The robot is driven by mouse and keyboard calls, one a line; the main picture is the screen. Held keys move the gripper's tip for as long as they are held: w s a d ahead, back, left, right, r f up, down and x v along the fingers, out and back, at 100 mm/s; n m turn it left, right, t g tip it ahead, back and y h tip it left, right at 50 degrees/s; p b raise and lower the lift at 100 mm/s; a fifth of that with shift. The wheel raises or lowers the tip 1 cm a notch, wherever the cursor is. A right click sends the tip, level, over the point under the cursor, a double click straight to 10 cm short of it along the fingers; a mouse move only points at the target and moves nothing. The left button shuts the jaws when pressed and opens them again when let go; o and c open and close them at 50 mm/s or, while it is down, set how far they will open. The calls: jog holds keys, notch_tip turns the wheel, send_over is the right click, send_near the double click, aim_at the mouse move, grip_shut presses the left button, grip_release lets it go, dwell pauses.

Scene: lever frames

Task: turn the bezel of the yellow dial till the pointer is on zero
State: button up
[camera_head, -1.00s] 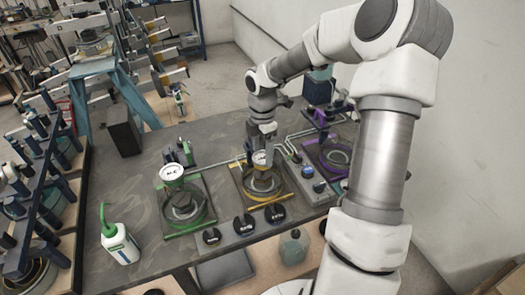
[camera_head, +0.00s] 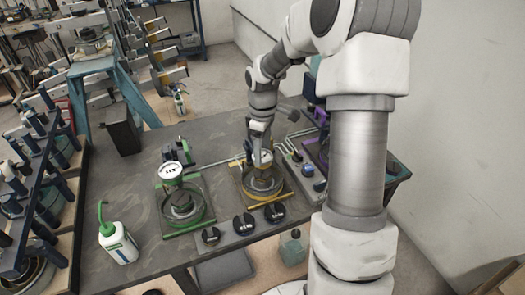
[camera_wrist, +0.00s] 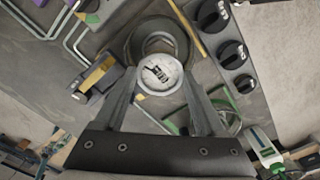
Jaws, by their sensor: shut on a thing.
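The yellow dial (camera_head: 265,158) stands on the yellow-edged fixture (camera_head: 248,188) in the middle of the bench. Its round white face (camera_wrist: 159,74) with dark marks shows in the wrist view; the pointer and zero are too small to tell apart. My gripper (camera_head: 261,155) is down at the dial, and in the wrist view my gripper (camera_wrist: 162,82) has one finger on each side of the bezel, shut on it. In the head view the fingers hide part of the dial.
A green dial (camera_head: 170,170) stands left of it. Black knobs (camera_head: 243,224) line the front edge. A control box (camera_head: 306,170) and a purple fixture (camera_head: 315,146), partly hidden by my arm, are at the right. A white bottle (camera_head: 118,243) stands at the left front.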

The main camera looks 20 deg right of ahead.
jog(key=shift+m, duration=1.2)
jog(key=o, duration=1.1)
jog(key=shift+r, duration=0.15)
notch_tip(320, 180, up, 17)
jog(key=shift+r, duration=0.1)
